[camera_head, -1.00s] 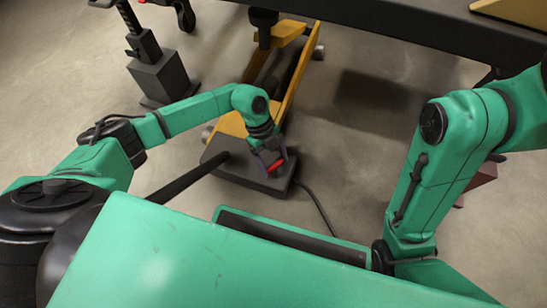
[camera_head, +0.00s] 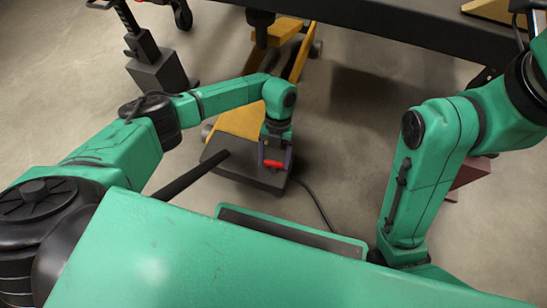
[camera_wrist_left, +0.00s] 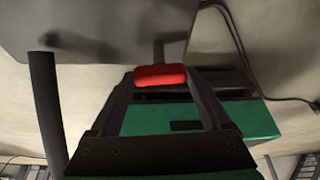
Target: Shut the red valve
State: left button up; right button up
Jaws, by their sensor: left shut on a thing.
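The red valve (camera_head: 274,164) has a short red bar as its handle and sits on the dark base (camera_head: 222,167) of the yellow jack. In the left wrist view the red handle (camera_wrist_left: 160,75) lies crosswise on a grey stem. My left gripper (camera_head: 275,160) is at the valve, with its two fingers at the ends of the red bar. It is shut on the handle; in the left wrist view the fingertips (camera_wrist_left: 160,80) flank it. My right arm shows at the right, but its gripper is out of view.
A black bar (camera_head: 190,174) sticks out from the base to the left. A cable (camera_head: 318,207) runs from the base across the floor. A dark raised beam (camera_head: 400,22) crosses above, and a grey stand (camera_head: 158,75) is at the upper left.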

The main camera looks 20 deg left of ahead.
pick_arm(q)
jog(key=shift+m+y, duration=0.4)
jog(key=shift+m, duration=0.7)
jog(key=o, duration=1.2)
